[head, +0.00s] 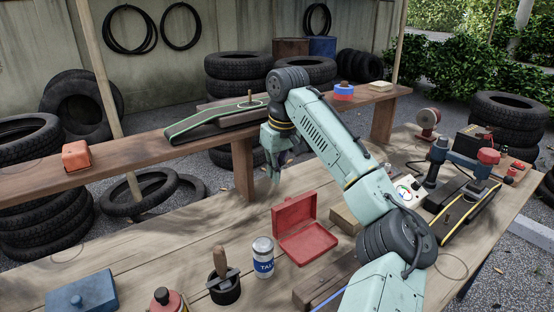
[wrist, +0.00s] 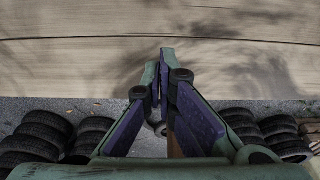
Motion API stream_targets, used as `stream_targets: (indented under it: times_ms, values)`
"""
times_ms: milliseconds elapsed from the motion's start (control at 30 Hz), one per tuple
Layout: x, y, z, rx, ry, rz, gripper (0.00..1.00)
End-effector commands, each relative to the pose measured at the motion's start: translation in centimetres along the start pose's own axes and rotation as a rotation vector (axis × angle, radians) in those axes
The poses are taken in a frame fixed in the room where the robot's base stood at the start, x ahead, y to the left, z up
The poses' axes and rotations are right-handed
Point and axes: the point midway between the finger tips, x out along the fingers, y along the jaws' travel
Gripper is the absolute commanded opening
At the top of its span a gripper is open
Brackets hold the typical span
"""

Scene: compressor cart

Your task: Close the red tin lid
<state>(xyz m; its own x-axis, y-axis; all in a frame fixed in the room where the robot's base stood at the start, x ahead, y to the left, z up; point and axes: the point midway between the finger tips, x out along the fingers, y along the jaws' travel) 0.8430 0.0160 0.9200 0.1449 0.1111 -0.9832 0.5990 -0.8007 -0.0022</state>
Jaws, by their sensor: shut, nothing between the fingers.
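The red tin (head: 308,245) sits on the front workbench in the middle of the head view. Its lid (head: 294,212) stands up at the tin's back-left side, so the tin is open. My gripper (head: 274,178) hangs pointing down, behind and a little left of the tin, apart from it and above the bench's rear edge. In the wrist view my gripper's fingers (wrist: 165,58) are together and empty over bare wood. The tin does not show in the wrist view.
A talc can (head: 263,258) stands left of the tin, with a dark pot (head: 224,290) holding a brush-like tool beyond. A cardboard-coloured box (head: 345,219) is close on the right. A wooden shelf (head: 130,165) runs behind.

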Motion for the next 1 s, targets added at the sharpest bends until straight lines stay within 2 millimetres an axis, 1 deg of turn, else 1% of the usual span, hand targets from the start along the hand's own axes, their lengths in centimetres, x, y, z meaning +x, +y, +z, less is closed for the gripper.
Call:
stream_targets:
  times_ms: [100,200,233,267,400,500,633,1000]
  values:
    - [2.5,0.0,0.1,0.001,-0.002,-0.001,0.00]
    - [4.5,0.0,0.1,0.001,-0.002,-0.001,0.00]
    - [3.7,0.2,0.7,0.003,0.002,0.002,0.00]
    - [3.5,0.2,1.2,0.001,0.002,0.003,0.00]
    - [3.0,0.1,2.8,0.002,0.001,0.002,0.00]
    - [2.9,0.0,3.5,0.001,0.001,0.000,0.00]
    - [2.9,-0.1,3.8,0.000,0.001,0.000,0.00]
    - [2.9,0.0,3.7,0.001,0.007,0.000,0.00]
